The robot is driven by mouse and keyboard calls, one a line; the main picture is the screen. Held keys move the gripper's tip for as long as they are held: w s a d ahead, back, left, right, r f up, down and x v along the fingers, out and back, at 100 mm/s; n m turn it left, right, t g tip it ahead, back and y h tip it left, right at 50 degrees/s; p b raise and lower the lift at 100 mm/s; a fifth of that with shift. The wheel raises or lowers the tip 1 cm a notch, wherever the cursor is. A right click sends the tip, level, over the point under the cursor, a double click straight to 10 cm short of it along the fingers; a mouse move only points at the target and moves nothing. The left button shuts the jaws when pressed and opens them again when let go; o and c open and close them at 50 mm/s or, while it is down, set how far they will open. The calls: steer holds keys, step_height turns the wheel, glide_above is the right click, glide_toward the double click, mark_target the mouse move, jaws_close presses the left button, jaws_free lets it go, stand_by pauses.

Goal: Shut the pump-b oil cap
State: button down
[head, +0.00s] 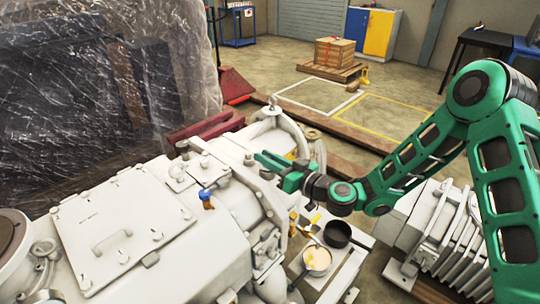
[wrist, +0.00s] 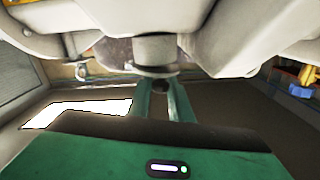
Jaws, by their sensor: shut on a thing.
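The large white pump (head: 150,240) fills the lower left of the head view. My gripper (head: 264,163) reaches in from the right with its green fingers pointing left, close against the pump's flanged end. I cannot tell whether the cap touches or is seated in that fitting. In the head view the cap is hidden by the fingers and housing.
A ribbed grey motor (head: 440,225) lies at right. The floor beyond is mostly clear, with a wooden crate (head: 334,51).

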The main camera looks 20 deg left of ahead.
steer(key=shift+d+f+n, duration=0.1)
steer(key=shift+f+n, duration=0.35)
steer(key=shift+n, duration=0.55)
steer(key=shift+f, duration=0.1)
steer(key=c, duration=1.6)
jaws_free()
steer(key=shift+s, duration=0.15)
steer(key=v, duration=1)
steer(key=shift+s+d, duration=0.2)
steer(key=shift+d, duration=0.05)
steer(key=shift+n, duration=0.3)
